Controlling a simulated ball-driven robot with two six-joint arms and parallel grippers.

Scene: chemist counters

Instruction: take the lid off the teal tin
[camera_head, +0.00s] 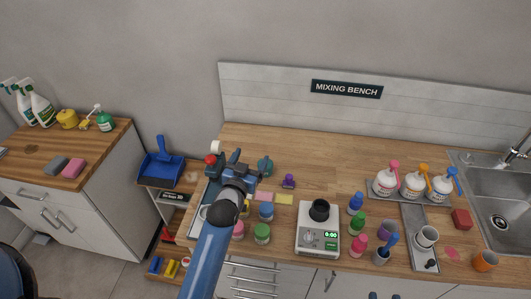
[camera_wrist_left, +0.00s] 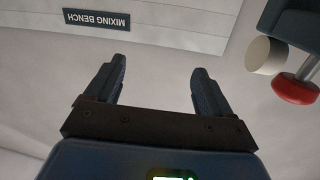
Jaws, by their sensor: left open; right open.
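A teal object (camera_head: 265,166), probably the teal tin, stands on the wooden bench just right of my left gripper (camera_head: 246,162) in the head view. It is partly hidden by the gripper, and I cannot make out its lid. My left gripper is open, with nothing between its fingers in the left wrist view (camera_wrist_left: 158,85); no teal tin shows there. My right gripper (camera_head: 384,296) shows only as two dark fingertips at the bottom edge of the head view, apart and empty.
A scale (camera_head: 318,240) with a black cup, several coloured bottles and pump bottles (camera_head: 414,184) crowd the bench's right half. Jars (camera_head: 262,233) stand near the front edge. A red-topped item (camera_head: 211,159) stands left of my left gripper. The back middle of the bench is clear.

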